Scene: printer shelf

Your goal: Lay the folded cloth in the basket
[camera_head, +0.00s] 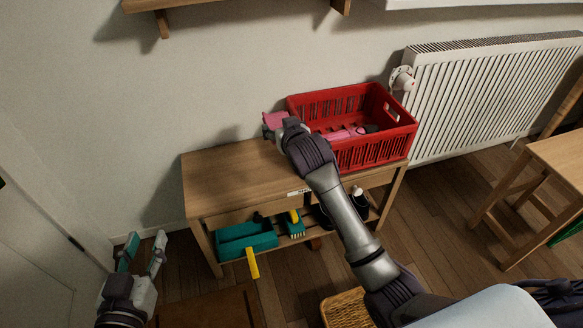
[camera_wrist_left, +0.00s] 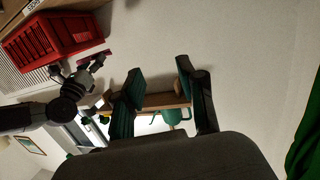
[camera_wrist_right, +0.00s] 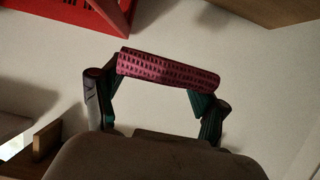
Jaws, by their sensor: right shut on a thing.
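The folded cloth (camera_head: 275,118), pink with a dark checked pattern in the right wrist view (camera_wrist_right: 168,70), is between the fingers of my right gripper (camera_head: 270,127). My right gripper is shut on it and holds it just left of the red crate (camera_head: 372,153), over the back of the wooden table. A woven wicker basket (camera_head: 345,308) stands low at the bottom of the head view, partly hidden by my right arm. My left gripper (camera_head: 141,250) is open and empty, away at the lower left; its fingers are apart in the left wrist view (camera_wrist_left: 158,95).
The red crate holds a pink item (camera_head: 342,134) and a dark object. The tabletop (camera_head: 225,180) is bare at left. The lower shelf carries a teal bin (camera_head: 245,241), a brush (camera_head: 294,226) and bottles. A radiator (camera_head: 495,95) is at right; a wall shelf is above.

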